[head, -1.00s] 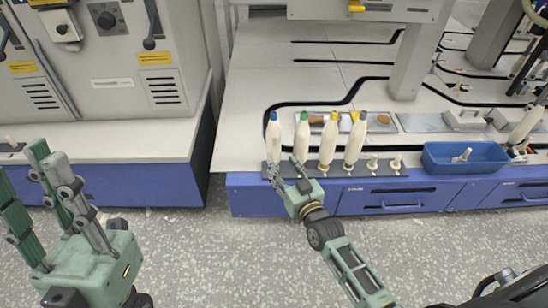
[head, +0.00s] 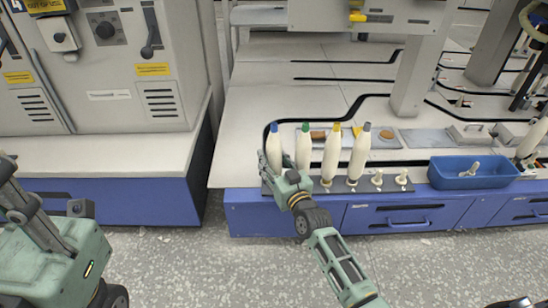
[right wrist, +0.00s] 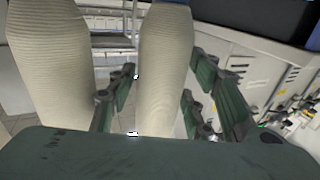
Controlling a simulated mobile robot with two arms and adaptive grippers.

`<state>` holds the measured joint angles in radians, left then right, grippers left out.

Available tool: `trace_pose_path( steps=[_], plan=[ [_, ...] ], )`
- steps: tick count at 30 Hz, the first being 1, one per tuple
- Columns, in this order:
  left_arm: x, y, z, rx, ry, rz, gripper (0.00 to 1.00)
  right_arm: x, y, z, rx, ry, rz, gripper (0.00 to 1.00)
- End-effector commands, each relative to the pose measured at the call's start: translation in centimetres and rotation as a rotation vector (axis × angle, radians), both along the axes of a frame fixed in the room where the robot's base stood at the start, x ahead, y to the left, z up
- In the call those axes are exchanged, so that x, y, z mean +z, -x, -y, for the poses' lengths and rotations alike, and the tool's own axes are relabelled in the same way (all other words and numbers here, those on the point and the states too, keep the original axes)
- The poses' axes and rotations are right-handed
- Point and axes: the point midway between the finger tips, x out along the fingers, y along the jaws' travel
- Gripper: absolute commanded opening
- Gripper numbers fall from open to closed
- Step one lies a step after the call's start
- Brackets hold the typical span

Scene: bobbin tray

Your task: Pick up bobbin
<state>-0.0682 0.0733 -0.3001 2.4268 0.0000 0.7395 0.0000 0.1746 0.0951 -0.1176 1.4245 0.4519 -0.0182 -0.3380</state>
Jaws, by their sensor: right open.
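Several white bobbins stand upright in a row on a dark rack (head: 345,186): blue-tipped (head: 273,143), green-tipped (head: 304,150), yellow-tipped (head: 331,155) and grey-tipped (head: 359,155). My right gripper (head: 277,163) is open at the blue-tipped bobbin, at the row's left end, with a finger on its left side. In the right wrist view one bobbin (right wrist: 164,65) stands between the open fingers, and another (right wrist: 50,60) is close on the left; their tips are not visible there. My left gripper (head: 15,190) is at the left edge, partly cut off, away from the bobbins.
Short empty pegs (head: 376,180) are on the rack's right end. A blue tray (head: 475,182) with a small white piece lies farther right. A grey machine cabinet (head: 110,85) stands at left. The counter (head: 240,150) left of the row is clear.

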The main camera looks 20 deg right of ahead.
Motion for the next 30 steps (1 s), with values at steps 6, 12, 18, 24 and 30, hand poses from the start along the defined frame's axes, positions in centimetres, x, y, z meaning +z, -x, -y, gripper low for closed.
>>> trace_pose_path(
  steps=[6, 12, 18, 24, 30],
  plan=[
    [0.0, 0.0, 0.0, 0.000, 0.000, -0.001, 0.24, 0.1, 0.0, 0.0, 0.000, 0.000, 0.000, 0.37],
    [0.0, 0.0, 0.0, 0.000, 0.000, -0.001, 0.24, 0.1, 0.0, 0.0, 0.000, 0.000, 0.000, 0.19],
    [0.0, 0.0, 0.0, -0.001, 0.000, -0.001, 0.24, 0.1, 0.0, 0.0, 0.000, 0.000, 0.002, 0.07],
    [0.1, 0.0, 0.0, -0.001, 0.001, -0.001, 0.24, 0.2, 0.0, 0.0, 0.000, 0.001, 0.002, 0.07],
    [0.6, 0.1, 0.0, -0.001, 0.003, -0.002, 0.24, 1.4, 0.0, 0.0, 0.000, 0.001, 0.003, 0.07]
  ],
)
